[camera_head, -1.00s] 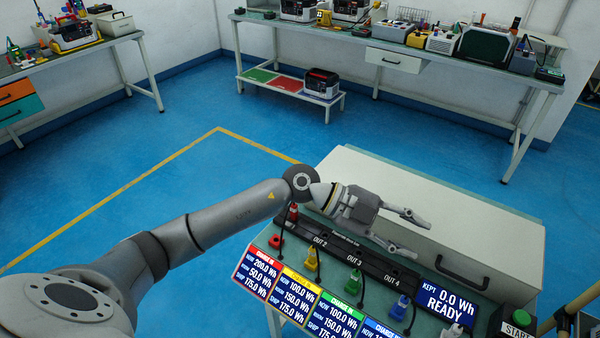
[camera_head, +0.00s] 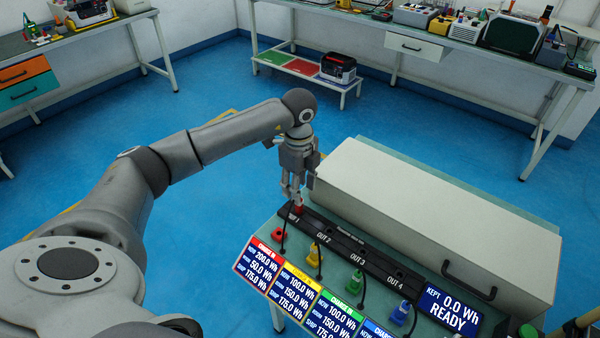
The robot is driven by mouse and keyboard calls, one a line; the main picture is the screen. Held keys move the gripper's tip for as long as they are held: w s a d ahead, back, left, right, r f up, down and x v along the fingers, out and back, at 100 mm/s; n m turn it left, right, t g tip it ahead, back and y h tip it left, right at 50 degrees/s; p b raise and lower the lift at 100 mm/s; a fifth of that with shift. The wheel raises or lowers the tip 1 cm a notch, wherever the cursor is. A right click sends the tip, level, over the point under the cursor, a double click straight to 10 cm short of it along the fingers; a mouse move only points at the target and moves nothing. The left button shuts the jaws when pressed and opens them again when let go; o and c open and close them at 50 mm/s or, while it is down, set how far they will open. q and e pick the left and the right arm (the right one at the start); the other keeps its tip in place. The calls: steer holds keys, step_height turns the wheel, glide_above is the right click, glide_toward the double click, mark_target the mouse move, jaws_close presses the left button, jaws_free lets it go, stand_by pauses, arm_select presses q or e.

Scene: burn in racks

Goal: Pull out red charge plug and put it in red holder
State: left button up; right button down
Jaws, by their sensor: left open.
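The red charge plug (camera_head: 298,210) stands at the OUT 1 end of the black socket strip (camera_head: 345,248), with a dark cable running down from it. The red holder (camera_head: 279,233) sits on the green bench top just left of and in front of it. My left gripper (camera_head: 293,198) points down over the red plug, its fingertips at the plug's top. It is open, and the fingers partly hide the plug. I cannot tell whether they touch it. My right gripper is not in view.
Yellow (camera_head: 314,256), green (camera_head: 355,282) and blue (camera_head: 399,313) plugs stand along the front of the strip. Label screens (camera_head: 282,284) line the bench's front edge. A long pale case (camera_head: 430,220) with a black handle lies close behind the strip.

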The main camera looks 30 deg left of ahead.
mark_target(299, 206)
arm_select(q)
step_height(299, 206, down, 7)
steer(key=shift+r+p, duration=0.1)
steer(key=shift+p, duration=0.3)
jaws_close()
stand_by(0.4)
